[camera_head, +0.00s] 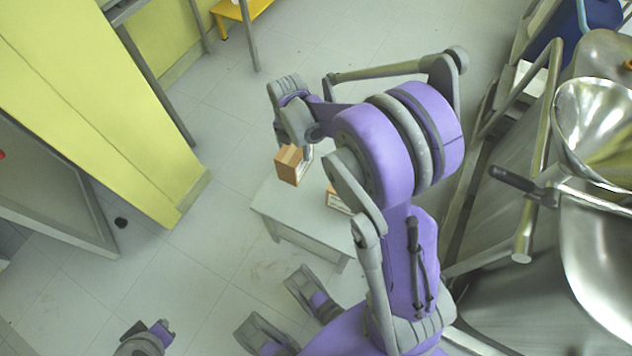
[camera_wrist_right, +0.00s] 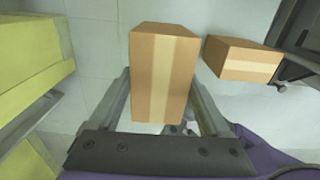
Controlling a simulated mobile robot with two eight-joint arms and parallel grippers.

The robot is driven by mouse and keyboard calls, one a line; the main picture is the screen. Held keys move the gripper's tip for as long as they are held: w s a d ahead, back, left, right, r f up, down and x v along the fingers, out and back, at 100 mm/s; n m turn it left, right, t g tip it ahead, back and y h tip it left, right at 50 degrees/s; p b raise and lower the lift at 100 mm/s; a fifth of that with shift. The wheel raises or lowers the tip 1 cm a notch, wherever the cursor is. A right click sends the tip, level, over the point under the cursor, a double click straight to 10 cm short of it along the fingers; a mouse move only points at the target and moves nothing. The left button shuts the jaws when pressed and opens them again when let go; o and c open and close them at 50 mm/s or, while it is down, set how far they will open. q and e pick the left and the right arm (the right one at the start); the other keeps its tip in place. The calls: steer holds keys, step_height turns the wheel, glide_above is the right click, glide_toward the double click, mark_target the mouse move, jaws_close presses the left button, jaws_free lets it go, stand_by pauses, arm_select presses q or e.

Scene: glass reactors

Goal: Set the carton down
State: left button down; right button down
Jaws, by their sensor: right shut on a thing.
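The carton (camera_head: 288,166) is a small brown box with a pale tape band, at the far left part of a small grey table (camera_head: 272,205) in the head view. My right gripper (camera_head: 296,140) is shut on it from above. In the right wrist view the carton (camera_wrist_right: 143,80) sits upright between the two fingers of the right gripper (camera_wrist_right: 163,98). I cannot tell whether its underside touches the tabletop. My left gripper (camera_head: 152,336) is low at the bottom left of the head view, apart from the table; its jaw opening is unclear.
A second taped carton (camera_head: 336,201) stands on the table, partly hidden by my right arm; in the wrist view it is right of the held carton (camera_wrist_right: 240,62). A yellow-green wall block (camera_head: 95,100) stands left. Steel vessels (camera_head: 600,270) crowd the right.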

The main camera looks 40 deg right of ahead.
step_height(320, 180, down, 10)
steer(key=shift+r+b, duration=0.1)
steer(key=shift+b, duration=1.15)
steer(key=shift+r, duration=0.1)
steer(key=shift+f, duration=0.25)
jaws_free()
steer(key=shift+r, duration=0.1)
